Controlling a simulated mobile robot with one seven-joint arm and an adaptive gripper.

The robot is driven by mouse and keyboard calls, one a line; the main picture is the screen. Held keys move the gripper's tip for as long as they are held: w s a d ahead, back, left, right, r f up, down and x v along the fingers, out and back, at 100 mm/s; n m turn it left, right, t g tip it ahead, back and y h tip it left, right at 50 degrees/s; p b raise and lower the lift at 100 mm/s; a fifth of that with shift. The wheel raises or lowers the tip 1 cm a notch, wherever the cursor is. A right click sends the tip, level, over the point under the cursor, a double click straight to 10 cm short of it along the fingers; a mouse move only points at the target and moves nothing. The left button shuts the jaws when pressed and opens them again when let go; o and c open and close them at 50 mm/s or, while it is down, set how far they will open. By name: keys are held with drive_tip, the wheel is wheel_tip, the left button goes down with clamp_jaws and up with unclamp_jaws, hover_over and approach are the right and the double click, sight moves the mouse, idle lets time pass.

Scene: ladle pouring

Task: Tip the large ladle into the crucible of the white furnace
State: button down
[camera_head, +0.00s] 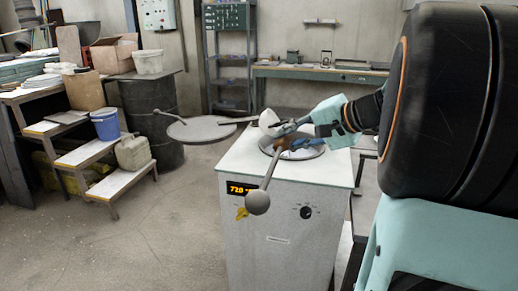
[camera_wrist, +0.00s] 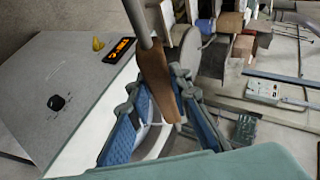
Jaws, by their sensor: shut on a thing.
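The white furnace (camera_head: 275,240) stands in the middle, with a lit orange display on its front. A round grey rim (camera_head: 312,153) around the crucible opening shows on its top; my gripper and the handle hide most of the opening. My gripper (camera_head: 286,143) is over this rim, its blue fingers (camera_wrist: 154,110) shut on the ladle's brown handle (camera_wrist: 153,72). The large ladle's grey rod slants down and left in the head view to its rounded grey bowl (camera_head: 257,201), which appears before the furnace's front face. Whether the bowl holds anything is hidden.
A grey disc-shaped lid (camera_head: 200,130) juts out left of the furnace on a rod. A pale rounded piece (camera_head: 268,119) sits at the furnace top's back edge. A stepped stand (camera_head: 95,150) with containers and a dark drum (camera_head: 150,110) stand left. Floor between is clear.

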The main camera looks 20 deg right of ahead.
drive_tip(key=b, duration=0.2)
drive_tip(key=s+d+t+y+b, duration=0.1)
drive_tip(key=b, duration=0.1)
drive_tip(key=shift+d+f+m, duration=0.25)
drive_tip(key=shift+f+m, duration=0.05)
drive_tip(key=shift+f, duration=0.1)
drive_tip(key=s+d+f+t+y+b, duration=0.1)
drive_tip(key=b, duration=0.2)
drive_tip(key=s+d+f+m+t+y+b, duration=0.1)
drive_tip(key=t+b, duration=0.1)
drive_tip(key=b, duration=0.2)
drive_tip(key=shift+d+f, duration=0.2)
drive_tip(key=shift+f, duration=0.15)
